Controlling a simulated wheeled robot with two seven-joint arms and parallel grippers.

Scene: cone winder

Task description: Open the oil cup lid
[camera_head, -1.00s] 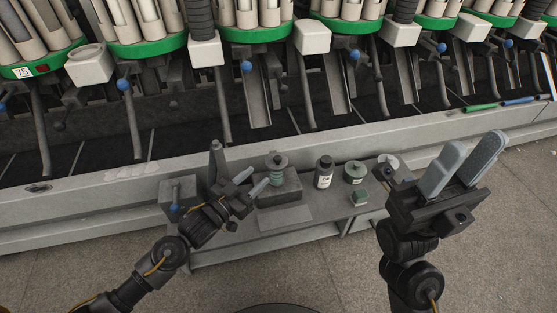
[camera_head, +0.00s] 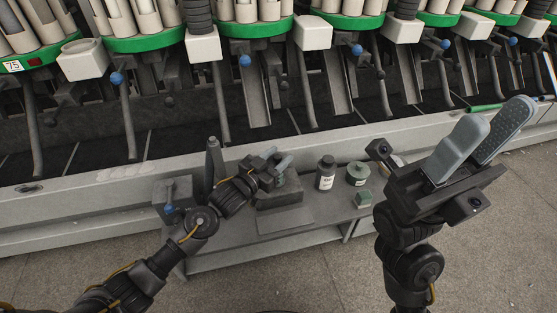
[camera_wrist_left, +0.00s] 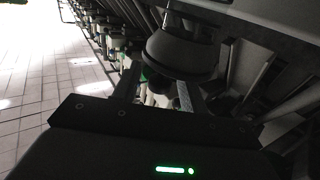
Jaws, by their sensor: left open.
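The oil cup, a small green-grey fitting on a grey block (camera_head: 283,193), is mostly hidden behind my left gripper in the head view. My left gripper (camera_head: 281,164) is open, right at the cup, with its fingers on either side of or just above it. In the left wrist view, a grey round cap-like shape (camera_wrist_left: 180,52) with a metal stem lies just beyond the open fingertips (camera_wrist_left: 158,88); it looks like part of the cup. I cannot tell whether the fingers touch it. My right gripper (camera_head: 482,142) is open and empty, raised at the right.
A grey box with a blue knob (camera_head: 169,208) stands at left. The winder's ledge (camera_head: 110,188) runs behind.

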